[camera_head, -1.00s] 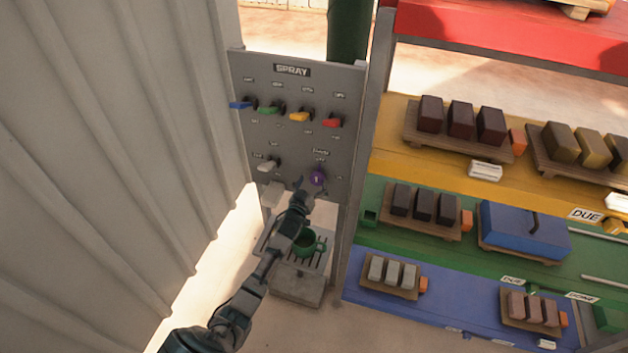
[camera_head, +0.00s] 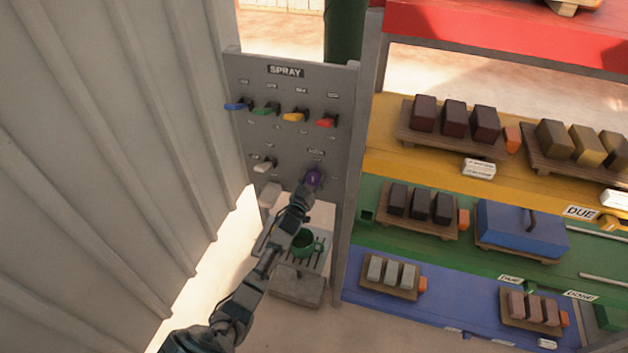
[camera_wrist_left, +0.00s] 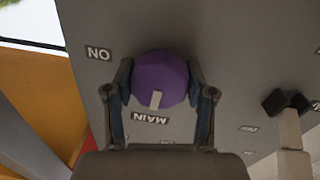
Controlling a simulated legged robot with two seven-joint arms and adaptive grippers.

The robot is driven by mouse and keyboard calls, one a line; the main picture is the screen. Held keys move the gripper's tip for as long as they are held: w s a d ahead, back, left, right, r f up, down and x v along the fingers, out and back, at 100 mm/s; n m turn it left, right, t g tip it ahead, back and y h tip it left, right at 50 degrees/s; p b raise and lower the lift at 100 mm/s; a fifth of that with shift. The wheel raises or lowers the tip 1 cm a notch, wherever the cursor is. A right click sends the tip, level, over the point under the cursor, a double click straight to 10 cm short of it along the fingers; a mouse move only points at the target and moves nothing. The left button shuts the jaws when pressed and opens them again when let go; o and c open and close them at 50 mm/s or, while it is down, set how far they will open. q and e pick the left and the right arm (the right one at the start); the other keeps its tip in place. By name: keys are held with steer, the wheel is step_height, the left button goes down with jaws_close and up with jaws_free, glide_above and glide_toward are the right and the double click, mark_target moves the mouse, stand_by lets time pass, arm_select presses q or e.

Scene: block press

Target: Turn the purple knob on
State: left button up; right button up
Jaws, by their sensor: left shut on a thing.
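The purple knob (camera_head: 313,178) is on the lower right of the grey SPRAY panel (camera_head: 250,130). My left gripper (camera_head: 308,184) reaches up to it from below. In the left wrist view the purple knob (camera_wrist_left: 160,78) sits between the two fingers of the left gripper (camera_wrist_left: 160,95), which are closed around its sides. A pale mark on the knob points toward the MAIN label (camera_wrist_left: 151,118). A label reading NO or ON upside down (camera_wrist_left: 98,53) is at the knob's upper left. My right gripper is not in view.
Shelves with blocks are at right; a corrugated wall (camera_head: 120,150) is at left.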

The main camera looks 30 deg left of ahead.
arm_select(q)
steer(key=shift+m, duration=0.3)
steer(key=shift+a+m+p, duration=0.1)
steer(key=shift+m+p, duration=0.35)
steer(key=shift+m, duration=0.25)
steer(key=m+p, duration=0.1)
steer(key=m, duration=0.6)
steer(key=shift+g+p, duration=0.35)
steer(key=shift+g, duration=0.05)
steer(key=m, duration=0.4)
steer(key=shift+f, duration=0.15)
steer(key=shift+d+f+m+y, duration=0.1)
steer(key=shift+m+y, duration=0.05)
steer(key=shift+m, duration=0.8)
steer(key=shift+d+m+y, duration=0.1)
steer(key=shift+m+y, duration=0.05)
steer(key=shift+m, duration=0.8)
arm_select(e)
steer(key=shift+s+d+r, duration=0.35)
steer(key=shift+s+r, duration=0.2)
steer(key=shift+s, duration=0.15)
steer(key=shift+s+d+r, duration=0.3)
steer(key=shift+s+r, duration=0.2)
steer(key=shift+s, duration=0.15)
arm_select(q)
steer(key=shift+s+f+g, duration=0.1)
steer(key=shift+g, duration=0.2)
